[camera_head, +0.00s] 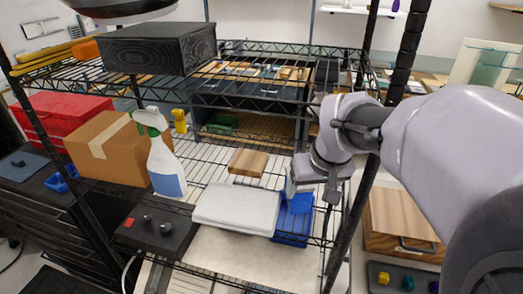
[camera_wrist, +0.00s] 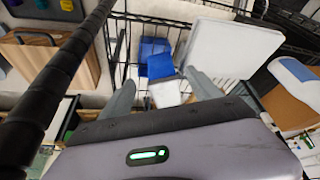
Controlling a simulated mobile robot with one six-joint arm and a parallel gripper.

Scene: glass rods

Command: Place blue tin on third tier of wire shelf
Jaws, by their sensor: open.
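A blue box-shaped object (camera_head: 293,224), the only match I see for the blue tin, sits on a middle tier of the black wire shelf (camera_head: 240,283), right of a white slab. Its upper part is partly hidden by my gripper (camera_head: 297,187), which is just above and beside it. In the wrist view the blue object (camera_wrist: 160,66) shows beyond and between my spread fingers (camera_wrist: 162,95). A small white patch lies between the fingers, and I cannot tell what it belongs to. My gripper is open and holds nothing that I can make out.
The white slab (camera_head: 237,209) lies close on the left. A spray bottle (camera_head: 163,165), a cardboard box (camera_head: 108,147) and a wooden block (camera_head: 248,162) share the shelf. A black box (camera_head: 160,48) is on the tier above. A black upright post (camera_head: 350,225) stands close to my arm.

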